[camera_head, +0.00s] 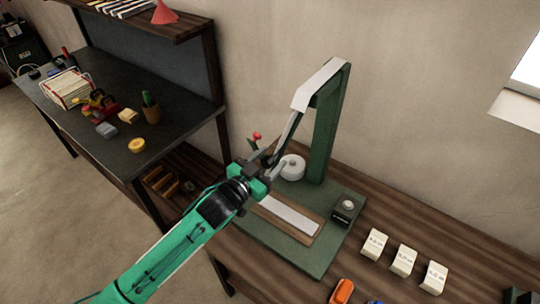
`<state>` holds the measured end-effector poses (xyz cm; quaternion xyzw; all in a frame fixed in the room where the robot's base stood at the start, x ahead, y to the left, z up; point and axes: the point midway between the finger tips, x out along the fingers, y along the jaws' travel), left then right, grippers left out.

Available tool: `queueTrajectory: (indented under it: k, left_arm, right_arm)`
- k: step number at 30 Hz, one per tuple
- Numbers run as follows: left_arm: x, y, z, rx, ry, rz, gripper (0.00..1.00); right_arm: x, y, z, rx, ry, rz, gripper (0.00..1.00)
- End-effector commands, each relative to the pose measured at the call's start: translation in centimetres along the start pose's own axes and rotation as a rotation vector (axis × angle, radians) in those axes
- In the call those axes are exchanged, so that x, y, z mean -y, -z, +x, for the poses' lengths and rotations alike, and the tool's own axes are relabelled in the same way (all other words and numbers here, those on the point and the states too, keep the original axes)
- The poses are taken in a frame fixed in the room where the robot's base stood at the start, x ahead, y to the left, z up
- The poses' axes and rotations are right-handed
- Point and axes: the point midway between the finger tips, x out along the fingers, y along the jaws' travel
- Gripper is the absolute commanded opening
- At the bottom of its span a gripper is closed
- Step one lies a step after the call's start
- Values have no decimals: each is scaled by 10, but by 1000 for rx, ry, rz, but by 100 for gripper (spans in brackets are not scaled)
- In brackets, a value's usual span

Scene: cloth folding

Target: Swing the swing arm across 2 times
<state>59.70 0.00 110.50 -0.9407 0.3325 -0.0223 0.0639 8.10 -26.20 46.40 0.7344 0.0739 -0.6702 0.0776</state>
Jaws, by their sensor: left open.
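A green stand with an upright post (325,135) rises from a flat green base (335,245) on the wooden bench. A pale arm (318,88) is at the top of the post, and a thin grey bar (288,130) slants down from it to the left. This looks like the swing arm. My left gripper (268,161) is open at the lower end of the bar, in front of the post. I cannot tell whether its fingers touch the bar. A small red knob (257,136) shows just behind the gripper. My right gripper is out of view.
A white round piece (292,167), a pale strip on a wooden board (290,216) and a small black box (347,209) are on the base. White labelled blocks (404,260) and an orange item (342,291) lie on the right bench. A dark, cluttered table (165,165) stands left.

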Motion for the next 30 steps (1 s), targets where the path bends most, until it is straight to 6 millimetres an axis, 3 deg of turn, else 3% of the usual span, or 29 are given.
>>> queueTrajectory:
  k: [11, 19, 30]
  left_arm:
    - [0, 0, 6, 0, 0, 0, 52]
    - [0, 0, 6, 0, 0, 0, 1]
    - [-10, -2, 6, -2, 0, -55, 0]
  right_arm:
    - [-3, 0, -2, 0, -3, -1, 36]
    - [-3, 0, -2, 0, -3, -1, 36]
    - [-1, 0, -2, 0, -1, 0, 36]
